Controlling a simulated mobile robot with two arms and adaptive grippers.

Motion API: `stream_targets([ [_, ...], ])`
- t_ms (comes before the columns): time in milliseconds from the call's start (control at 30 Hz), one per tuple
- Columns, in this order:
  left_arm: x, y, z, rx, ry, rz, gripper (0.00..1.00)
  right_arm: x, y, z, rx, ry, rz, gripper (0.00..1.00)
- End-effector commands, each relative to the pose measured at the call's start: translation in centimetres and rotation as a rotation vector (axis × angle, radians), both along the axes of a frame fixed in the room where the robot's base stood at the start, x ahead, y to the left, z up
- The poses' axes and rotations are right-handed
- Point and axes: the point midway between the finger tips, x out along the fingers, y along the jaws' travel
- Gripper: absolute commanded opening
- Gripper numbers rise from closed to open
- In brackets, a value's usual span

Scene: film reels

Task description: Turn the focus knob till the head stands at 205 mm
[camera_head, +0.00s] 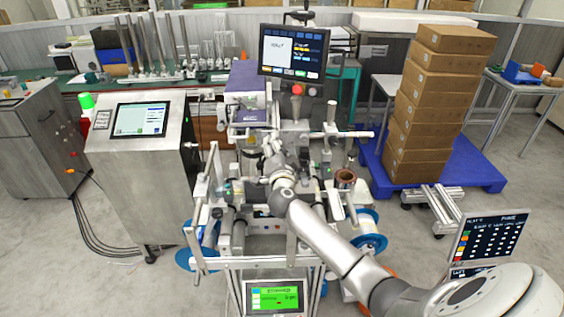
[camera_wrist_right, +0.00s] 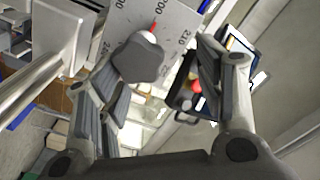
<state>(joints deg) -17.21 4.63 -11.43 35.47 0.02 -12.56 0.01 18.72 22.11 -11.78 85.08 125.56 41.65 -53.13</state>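A light grey scale plate (camera_wrist_right: 124,18) with printed numbers shows at the top of the right wrist view; 210 is legible, and another number is partly cut off by the frame edge. A red pointer (camera_wrist_right: 153,25) lies against the scale, but I cannot read its exact value. A dark grey lobed knob (camera_wrist_right: 138,60) sits just below it. My right gripper (camera_wrist_right: 160,78) is open, with the knob near its left finger and a gap to its right finger; I cannot tell whether they touch. In the head view, my right gripper (camera_head: 272,150) reaches into the machine's middle. My left gripper is not in view.
A monitor (camera_head: 293,52) and a red button (camera_head: 297,90) stand behind my right gripper. Metal bars and rollers of the machine surround it. A copper-coloured roll (camera_head: 345,177) and a blue reel (camera_head: 368,240) are to the right. Stacked cartons (camera_head: 430,100) stand farther back.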

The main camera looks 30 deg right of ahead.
Motion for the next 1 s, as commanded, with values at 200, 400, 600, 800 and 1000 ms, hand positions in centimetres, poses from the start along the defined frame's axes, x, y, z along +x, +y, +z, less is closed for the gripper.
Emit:
stream_targets([
  [200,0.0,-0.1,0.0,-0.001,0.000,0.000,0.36,-3.2,2.4,0.0,0.004,-0.003,0.011,0.57],
  [400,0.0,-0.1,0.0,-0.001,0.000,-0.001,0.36,-6.2,3.8,-0.1,0.005,0.001,0.004,0.57],
  [600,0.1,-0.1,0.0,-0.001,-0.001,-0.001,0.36,-8.0,4.8,-0.2,0.004,0.001,0.000,0.57],
  [800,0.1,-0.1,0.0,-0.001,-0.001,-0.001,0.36,-8.5,5.0,-0.2,0.004,0.003,-0.001,0.57],
  [1000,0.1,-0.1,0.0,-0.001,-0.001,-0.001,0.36,-8.5,5.0,-0.2,0.004,0.002,-0.002,0.57],
])
